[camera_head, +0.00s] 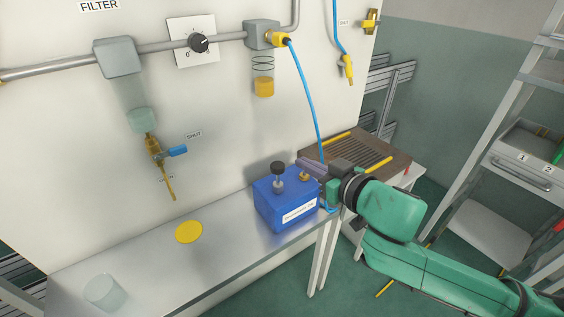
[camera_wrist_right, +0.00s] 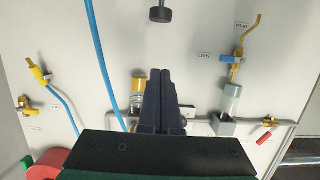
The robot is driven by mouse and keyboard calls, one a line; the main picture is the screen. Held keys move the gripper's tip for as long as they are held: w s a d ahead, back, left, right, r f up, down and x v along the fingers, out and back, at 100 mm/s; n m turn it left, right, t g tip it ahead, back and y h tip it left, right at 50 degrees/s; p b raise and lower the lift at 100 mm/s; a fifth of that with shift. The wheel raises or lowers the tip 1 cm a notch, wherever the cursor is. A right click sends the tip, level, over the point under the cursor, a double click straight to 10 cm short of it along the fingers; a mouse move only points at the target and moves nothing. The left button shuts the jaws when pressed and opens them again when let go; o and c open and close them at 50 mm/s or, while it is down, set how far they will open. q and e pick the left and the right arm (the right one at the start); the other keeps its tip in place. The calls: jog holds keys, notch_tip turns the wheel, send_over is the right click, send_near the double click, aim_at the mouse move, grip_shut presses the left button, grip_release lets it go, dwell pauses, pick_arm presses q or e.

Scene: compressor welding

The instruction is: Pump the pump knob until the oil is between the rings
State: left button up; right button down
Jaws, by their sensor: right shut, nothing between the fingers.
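The pump is a blue box (camera_head: 287,200) with a white label, standing at the right end of the metal bench. Its black pump knob (camera_head: 278,168) sits on a short rod on top; the knob also shows at the top of the right wrist view (camera_wrist_right: 160,15). My right gripper (camera_head: 303,165) is shut and empty, just right of the knob and apart from it; its dark fingers (camera_wrist_right: 158,75) lie together. The clear oil glass (camera_head: 264,66) hangs on the wall pipe. Its yellow oil (camera_head: 264,87) fills the bottom, below the dark rings (camera_head: 263,66). My left gripper is out of view.
A filter with a blue valve handle (camera_head: 177,151) hangs left. A yellow disc (camera_head: 189,231) and a clear cup (camera_head: 103,292) are on the bench. A slatted table (camera_head: 358,150) stands behind my right arm.

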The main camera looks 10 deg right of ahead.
jog(key=shift+w+d+f, duration=0.1)
jog(key=shift+w, duration=0.1)
jog(key=p, duration=0.3)
send_over(278, 168)
jog(key=s+d, duration=0.1)
jog(key=s, duration=0.1)
jog(key=f, duration=0.4)
jog(key=w+f, duration=0.1)
jog(key=f, duration=0.1)
jog(key=shift+f, duration=0.2)
jog(key=shift+a, duration=0.1)
